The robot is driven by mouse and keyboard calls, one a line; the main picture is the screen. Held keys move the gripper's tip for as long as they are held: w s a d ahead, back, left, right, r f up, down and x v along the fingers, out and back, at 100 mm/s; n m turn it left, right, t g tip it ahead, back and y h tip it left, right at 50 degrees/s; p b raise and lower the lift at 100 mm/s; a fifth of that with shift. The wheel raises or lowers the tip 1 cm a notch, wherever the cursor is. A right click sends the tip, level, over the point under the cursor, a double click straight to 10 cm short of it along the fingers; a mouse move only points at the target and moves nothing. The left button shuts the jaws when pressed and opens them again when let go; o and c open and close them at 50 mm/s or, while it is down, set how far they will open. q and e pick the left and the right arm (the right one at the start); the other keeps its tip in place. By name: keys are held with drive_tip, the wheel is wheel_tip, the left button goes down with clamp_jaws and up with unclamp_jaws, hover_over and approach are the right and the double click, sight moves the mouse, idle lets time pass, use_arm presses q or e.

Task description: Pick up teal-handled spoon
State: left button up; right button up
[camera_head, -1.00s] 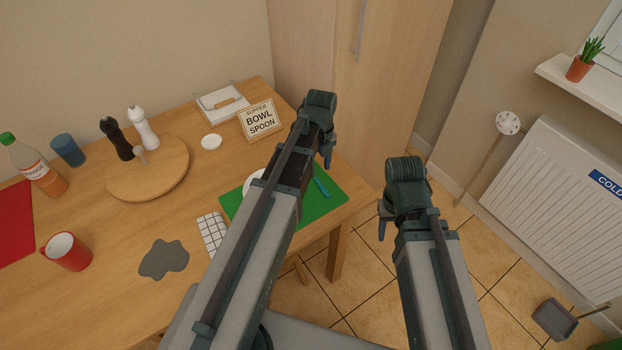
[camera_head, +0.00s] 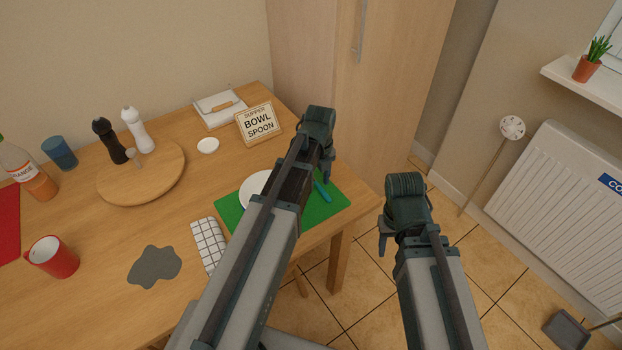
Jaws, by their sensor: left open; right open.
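A teal handle (camera_head: 323,192), apparently the spoon's, lies on the green placemat (camera_head: 318,212) near its right side. Its other end is hidden behind my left arm. My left gripper (camera_head: 326,176) is above the placemat, close to the teal handle in the picture, and holds nothing I can see. My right gripper (camera_head: 382,243) is open and empty, out over the tiled floor to the right of the table.
A white plate (camera_head: 254,188) on the placemat is partly covered by my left arm. A sign reading "SUPPER BOWL SPOON" (camera_head: 259,124) stands behind. A checked cloth (camera_head: 208,246), grey spill (camera_head: 154,267), red mug (camera_head: 54,257) and round board (camera_head: 150,183) are left. The table's right edge is close.

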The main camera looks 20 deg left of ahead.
sight(317, 185)
use_arm(q)
clamp_jaws()
drive_tip(key=shift+r, duration=0.1)
idle(0.3)
wheel_tip(317, 185, up, 10)
drive_tip(key=p, duration=1)
drive_tip(key=shift+s+a, duration=0.1)
